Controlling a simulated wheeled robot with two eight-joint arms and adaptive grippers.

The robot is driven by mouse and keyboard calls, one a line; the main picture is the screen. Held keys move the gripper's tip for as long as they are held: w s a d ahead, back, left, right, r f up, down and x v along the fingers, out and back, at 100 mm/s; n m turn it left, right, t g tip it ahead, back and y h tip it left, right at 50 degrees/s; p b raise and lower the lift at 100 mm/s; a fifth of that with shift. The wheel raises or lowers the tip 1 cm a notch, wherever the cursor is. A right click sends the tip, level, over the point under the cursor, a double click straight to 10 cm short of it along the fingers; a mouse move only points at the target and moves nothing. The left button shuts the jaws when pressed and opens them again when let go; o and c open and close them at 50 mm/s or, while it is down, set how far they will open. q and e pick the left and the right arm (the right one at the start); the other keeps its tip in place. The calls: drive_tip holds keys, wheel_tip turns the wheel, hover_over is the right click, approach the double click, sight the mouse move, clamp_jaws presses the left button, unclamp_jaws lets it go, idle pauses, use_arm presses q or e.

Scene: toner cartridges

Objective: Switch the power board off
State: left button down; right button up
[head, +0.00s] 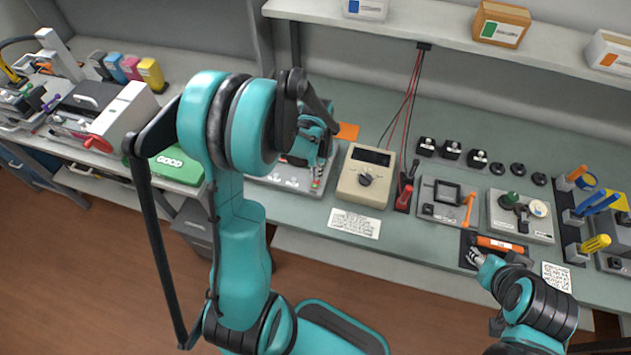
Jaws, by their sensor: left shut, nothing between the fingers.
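A grey board (283,180) with small red and dark controls lies on the bench, mostly hidden behind my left arm. It may be the power board; no label on it is readable. My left gripper (321,158) is shut and empty, just above or at the right end of this board. I cannot tell whether its tips touch a control, nor the switch's position. My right gripper (474,257) is at the bench's front edge, by a dark tray with an orange-marked bar (500,244). Its fingers are too small to tell open from shut.
A beige meter with a dial (365,177) stands right of the grey board, with a printed card (354,223) in front. Farther right are a panel with a small screen (440,212) and one with a green knob (533,229). A shelf (400,22) overhangs the back.

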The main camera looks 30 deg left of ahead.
use_arm(q)
drive_tip(key=shift+f+b, duration=0.95)
drive_tip(key=shift+f, duration=0.05)
idle(0.8)
drive_tip(key=shift+r, duration=0.2)
drive_tip(key=shift+r+p, duration=2.55)
drive_tip(key=shift+r, duration=0.85)
